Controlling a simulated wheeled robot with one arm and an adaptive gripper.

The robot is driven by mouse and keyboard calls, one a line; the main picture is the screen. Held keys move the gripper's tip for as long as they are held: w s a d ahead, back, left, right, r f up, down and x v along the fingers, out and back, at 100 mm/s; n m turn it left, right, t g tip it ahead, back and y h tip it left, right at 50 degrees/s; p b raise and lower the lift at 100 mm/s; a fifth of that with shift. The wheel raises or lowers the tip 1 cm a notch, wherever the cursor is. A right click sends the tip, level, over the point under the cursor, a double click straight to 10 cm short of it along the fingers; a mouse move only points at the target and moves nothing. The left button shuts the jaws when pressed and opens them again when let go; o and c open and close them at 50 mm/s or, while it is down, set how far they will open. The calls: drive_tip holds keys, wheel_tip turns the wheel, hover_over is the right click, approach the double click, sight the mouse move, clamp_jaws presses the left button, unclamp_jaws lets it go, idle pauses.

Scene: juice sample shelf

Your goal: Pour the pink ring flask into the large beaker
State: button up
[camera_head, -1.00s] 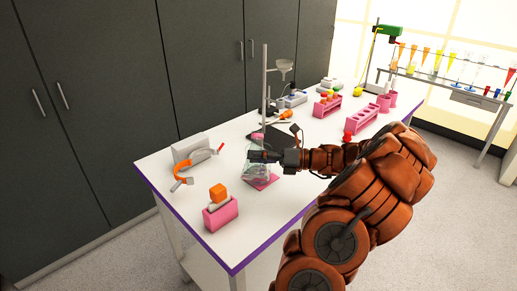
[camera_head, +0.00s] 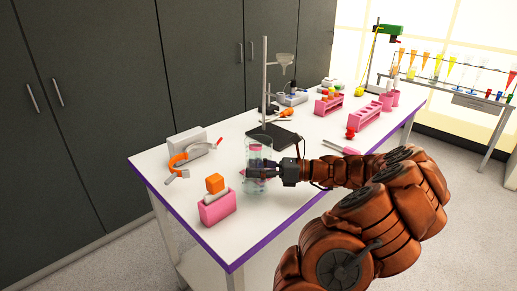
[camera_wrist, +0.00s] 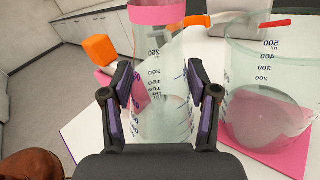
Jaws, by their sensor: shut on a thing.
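The pink ring flask (camera_wrist: 163,62) is clear glass with printed marks and a pink band near its top. In the wrist view it stands upright between the two fingers of my gripper (camera_wrist: 162,108), which is shut on it. The large beaker (camera_wrist: 262,66), clear with marks up to 500, stands to the right of the flask, on a pink mat (camera_wrist: 292,155). In the head view my gripper (camera_head: 268,172) holds the flask (camera_head: 257,149) near the table's front edge. There the clear glass overlaps, and I cannot separate the beaker from the flask. Any liquid level is unclear.
An orange block on a pink holder (camera_head: 217,208) stands to the left. A grey box (camera_head: 187,144) and an orange-handled tool (camera_head: 182,160) lie behind it. A stand with a black base (camera_head: 273,136) is behind the glassware. Pink racks (camera_head: 367,116) stand farther back.

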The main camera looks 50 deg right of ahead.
drive_tip(key=shift+f+n+b, duration=0.4)
drive_tip(key=shift+f+b, duration=0.3)
drive_tip(key=shift+f, duration=0.2)
drive_tip(key=shift+s+a+n+b, duration=0.2)
drive_tip(key=shift+n+b, duration=0.6)
idle(0.8)
